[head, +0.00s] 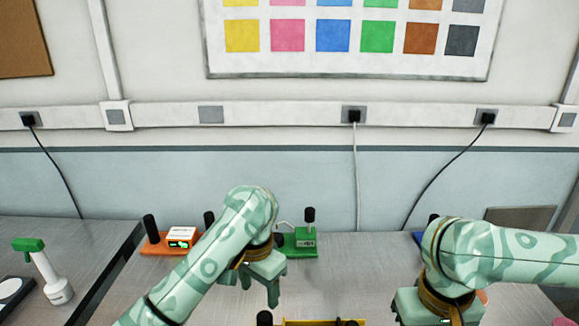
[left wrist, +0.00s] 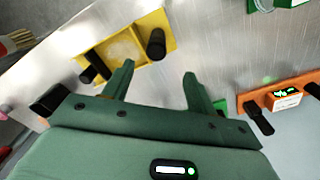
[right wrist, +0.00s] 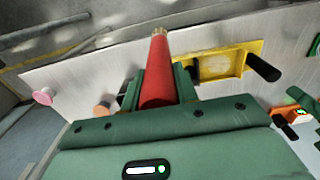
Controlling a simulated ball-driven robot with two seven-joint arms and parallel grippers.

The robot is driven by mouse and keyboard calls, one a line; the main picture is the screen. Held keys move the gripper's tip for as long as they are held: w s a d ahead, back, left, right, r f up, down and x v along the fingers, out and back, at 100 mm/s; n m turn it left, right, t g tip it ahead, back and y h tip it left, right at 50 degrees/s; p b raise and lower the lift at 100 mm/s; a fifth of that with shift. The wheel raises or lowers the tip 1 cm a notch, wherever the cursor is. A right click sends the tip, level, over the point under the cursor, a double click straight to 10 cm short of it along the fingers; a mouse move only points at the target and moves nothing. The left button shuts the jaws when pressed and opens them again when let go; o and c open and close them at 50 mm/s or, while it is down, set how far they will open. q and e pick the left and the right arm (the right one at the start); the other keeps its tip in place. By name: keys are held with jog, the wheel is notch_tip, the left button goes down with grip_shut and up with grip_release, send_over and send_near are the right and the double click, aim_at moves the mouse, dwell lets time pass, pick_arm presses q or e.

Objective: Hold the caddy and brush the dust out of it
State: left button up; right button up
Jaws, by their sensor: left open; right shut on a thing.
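The yellow caddy (left wrist: 168,28), a shallow tray with black handles at both ends, sits on the metal table with a pale dusty patch inside. Only its edge (head: 325,322) shows at the bottom of the head view. My left gripper (head: 258,292) is open and empty, its fingers (left wrist: 158,76) apart from the caddy. My right gripper (right wrist: 160,85) is shut on the brush's red handle (right wrist: 157,75), near the caddy (right wrist: 238,60). The brush's pale bristles (left wrist: 20,40) show at the left wrist view's edge. In the head view, the right fingers are hidden.
An orange module (head: 155,250) and a green module (head: 305,245) stand at the back of the table. A spray bottle (head: 50,280) with a green top stands on the left. Pink (right wrist: 42,97) and tan (right wrist: 102,108) round pieces lie near my right gripper.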

aim_at(264, 316)
pick_arm(q)
jog(key=shift+s+d, duration=0.15)
jog(key=shift+d, duration=0.2)
jog(key=shift+d+f, duration=0.1)
jog(key=shift+f, duration=0.25)
notch_tip(264, 316, down, 11)
jog(key=shift+f, duration=0.1)
jog(key=shift+a, duration=0.2)
grip_shut()
dwell(0.5)
